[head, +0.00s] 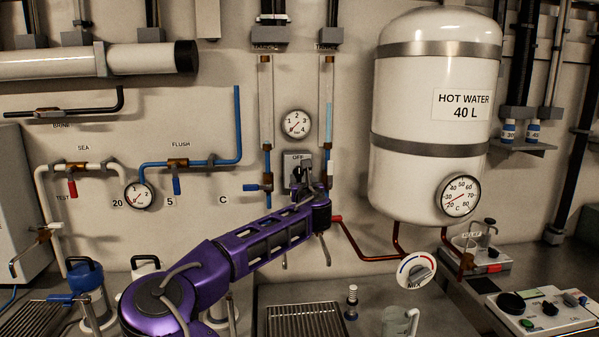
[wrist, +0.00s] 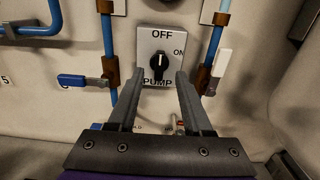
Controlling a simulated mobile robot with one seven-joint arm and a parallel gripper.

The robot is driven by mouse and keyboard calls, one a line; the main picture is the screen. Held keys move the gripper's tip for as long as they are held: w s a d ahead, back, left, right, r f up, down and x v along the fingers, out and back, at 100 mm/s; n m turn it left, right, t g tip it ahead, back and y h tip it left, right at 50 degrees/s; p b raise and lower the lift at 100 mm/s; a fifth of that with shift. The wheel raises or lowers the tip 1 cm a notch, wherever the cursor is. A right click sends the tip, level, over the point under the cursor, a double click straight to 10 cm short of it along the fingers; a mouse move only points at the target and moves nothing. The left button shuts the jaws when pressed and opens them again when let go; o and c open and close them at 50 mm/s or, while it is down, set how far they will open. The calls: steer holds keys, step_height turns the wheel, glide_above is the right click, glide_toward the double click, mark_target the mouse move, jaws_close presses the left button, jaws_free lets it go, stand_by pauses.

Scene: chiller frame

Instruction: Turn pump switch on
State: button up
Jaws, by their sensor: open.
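The pump switch is a black rotary knob (wrist: 158,65) on a light grey plate (wrist: 178,41) marked OFF at the top, ON at the right and PUMP below. In the wrist view the knob stands upright, its pointer toward OFF. My gripper (wrist: 158,80) is open and empty, one finger on each side of the knob's lower part in the picture. Whether the fingers touch the knob or stay short of it cannot be told. In the head view the switch plate (head: 291,160) shows beneath the pressure gauge, and my arm and gripper partly hide the knob.
Blue pipes with a blue-handled valve (wrist: 82,81) on the left and a white-handled valve (wrist: 221,66) on the right flank the switch closely. The hot water tank (head: 434,130) hangs to the right. A round pressure gauge (head: 297,124) sits above the switch.

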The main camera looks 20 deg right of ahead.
mark_target(299, 171)
steer(key=p+x, duration=0.1)
steer(key=x, duration=0.6)
jaws_close()
stand_by(0.3)
